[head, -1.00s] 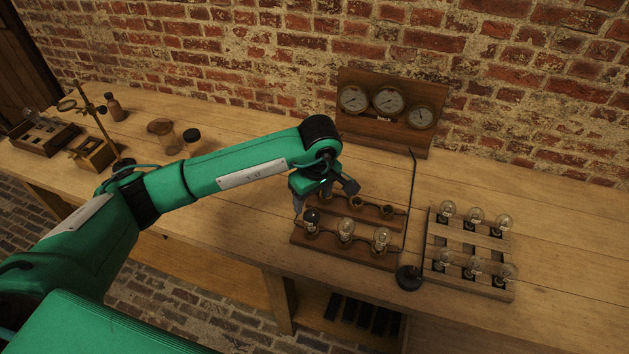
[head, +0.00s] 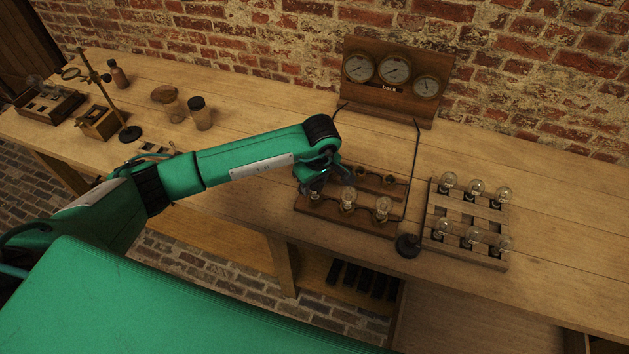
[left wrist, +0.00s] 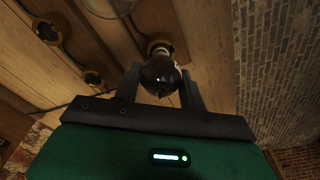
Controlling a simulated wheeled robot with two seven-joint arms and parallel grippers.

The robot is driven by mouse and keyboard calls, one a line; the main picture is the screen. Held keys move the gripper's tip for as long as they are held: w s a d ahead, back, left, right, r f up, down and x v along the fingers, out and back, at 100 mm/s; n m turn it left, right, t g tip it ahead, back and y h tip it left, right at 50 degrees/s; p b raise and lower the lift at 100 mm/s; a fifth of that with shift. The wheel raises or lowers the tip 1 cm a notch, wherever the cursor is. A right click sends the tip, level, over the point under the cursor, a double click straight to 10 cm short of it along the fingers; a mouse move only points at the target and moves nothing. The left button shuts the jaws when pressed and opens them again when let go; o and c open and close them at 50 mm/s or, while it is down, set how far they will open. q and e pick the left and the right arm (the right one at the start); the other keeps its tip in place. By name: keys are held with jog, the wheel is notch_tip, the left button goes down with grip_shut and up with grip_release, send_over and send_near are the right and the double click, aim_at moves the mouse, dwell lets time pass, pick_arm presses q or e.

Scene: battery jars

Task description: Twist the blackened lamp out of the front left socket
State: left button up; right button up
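The blackened lamp (left wrist: 160,76) stands in its pale socket collar in the left wrist view, its dark glass between the two fingers of my left gripper (left wrist: 161,88). The fingers lie close on both sides of the glass; I cannot tell whether they press on it. In the head view my left gripper (head: 313,185) is over the front left socket of the wooden lamp board (head: 330,213) and mostly hides the lamp. Two clear lamps (head: 348,199) (head: 383,208) stand to the right in the front row. My right gripper is not in view.
A wooden rack (head: 462,222) of clear lamps stands to the right. A thin dark stand (head: 408,245) rises between board and rack. A gauge panel (head: 390,98) stands behind. Jars (head: 200,113) and a magnifier stand (head: 130,133) are at the left. The right bench top is clear.

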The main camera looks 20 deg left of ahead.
pick_arm(q)
jog(key=c, duration=0.5)
jog(key=shift+o, duration=0.2)
jog(key=n, duration=0.4)
jog(key=shift+n+g, duration=0.3)
jog(key=shift+n, duration=0.9)
jog(key=shift+n+b, duration=0.3)
jog(key=shift+n, duration=0.5)
jog(key=n, duration=0.5)
jog(key=shift+s+g, duration=0.15)
jog(key=shift+g, duration=0.25)
